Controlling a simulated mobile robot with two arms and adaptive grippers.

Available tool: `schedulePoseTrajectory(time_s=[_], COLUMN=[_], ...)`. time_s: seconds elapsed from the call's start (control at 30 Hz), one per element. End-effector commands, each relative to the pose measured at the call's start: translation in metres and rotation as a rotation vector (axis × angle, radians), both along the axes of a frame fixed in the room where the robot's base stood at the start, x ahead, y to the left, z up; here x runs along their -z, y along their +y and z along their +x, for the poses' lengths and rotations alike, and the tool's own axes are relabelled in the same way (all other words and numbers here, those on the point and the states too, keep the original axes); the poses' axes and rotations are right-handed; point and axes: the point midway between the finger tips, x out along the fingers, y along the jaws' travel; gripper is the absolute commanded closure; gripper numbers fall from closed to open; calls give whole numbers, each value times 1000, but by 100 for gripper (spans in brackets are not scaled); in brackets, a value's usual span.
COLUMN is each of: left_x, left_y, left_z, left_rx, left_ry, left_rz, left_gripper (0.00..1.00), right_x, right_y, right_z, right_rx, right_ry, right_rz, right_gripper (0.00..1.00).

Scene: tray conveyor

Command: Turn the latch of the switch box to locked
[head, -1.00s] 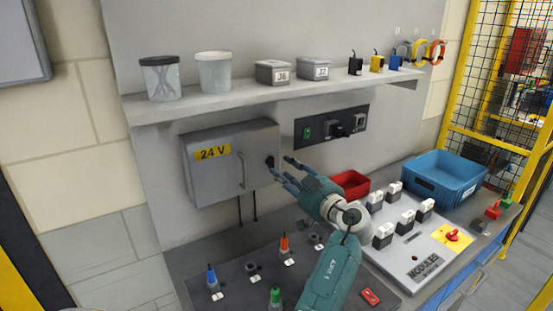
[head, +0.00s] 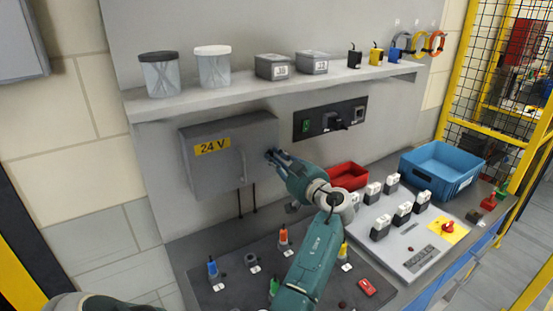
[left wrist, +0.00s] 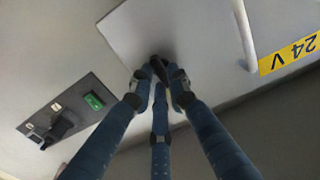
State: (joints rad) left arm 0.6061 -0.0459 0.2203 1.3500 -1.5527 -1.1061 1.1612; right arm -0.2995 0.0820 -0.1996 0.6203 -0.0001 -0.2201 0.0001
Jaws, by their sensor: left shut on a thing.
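The grey switch box (head: 222,178) with a yellow 24 V label (head: 213,146) hangs on the back panel under the shelf, its door closed. My left gripper (head: 273,157) is at the right edge of the box door, its fingers shut on the small black latch. In the left wrist view the fingers (left wrist: 160,76) meet around the black latch (left wrist: 156,61) from several sides. The fingers cover most of the latch, so I cannot tell its angle. The box's handle (left wrist: 242,30) stands beside it, apart from the fingers. My right gripper is out of view.
A dark switch panel (head: 301,118) is on the wall right of the box. The shelf (head: 210,97) above carries jars and small boxes. A red bin (head: 347,176), a blue crate (head: 432,182) and a module board (head: 405,250) lie right of my arm.

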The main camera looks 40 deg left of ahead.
Motion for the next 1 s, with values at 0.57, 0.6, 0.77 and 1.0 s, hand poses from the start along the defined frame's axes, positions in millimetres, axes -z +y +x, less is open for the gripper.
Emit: schedulePoseTrajectory(time_s=[0.57,0.6,0.77,1.0], left_x=[4,4,4,4], left_y=[0,0,-1,-1], left_z=[1,1,2,2], left_rx=[0,0,2,1], left_ry=[257,292,438,659], left_rz=[76,87,129,191], left_gripper=[100,100,100,100], right_x=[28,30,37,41], right_y=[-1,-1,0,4], right_z=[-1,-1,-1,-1], right_rx=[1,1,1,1], right_ry=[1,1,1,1], right_rz=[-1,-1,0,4], right_gripper=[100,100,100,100])
